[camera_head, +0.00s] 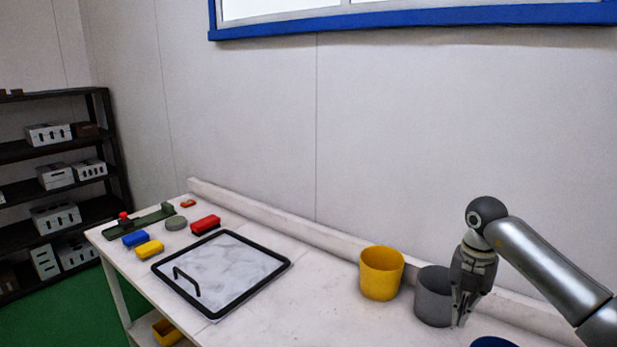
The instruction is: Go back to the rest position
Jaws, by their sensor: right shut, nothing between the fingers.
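My right gripper (461,318) hangs pointing down at the right of the white workbench (325,290), in front of the right part of a grey cup (431,297). It is shut and holds nothing. It hides part of the cup; I cannot tell whether they touch. My right arm comes in from the right edge. My left gripper does not show.
A yellow cup (381,274) stands left of the grey one. A blue rim (492,342) shows at the bottom edge. A black-framed tray (232,309) lies mid-bench. Blue (135,239), yellow (149,249) and red (205,225) blocks lie left. The wall is close behind.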

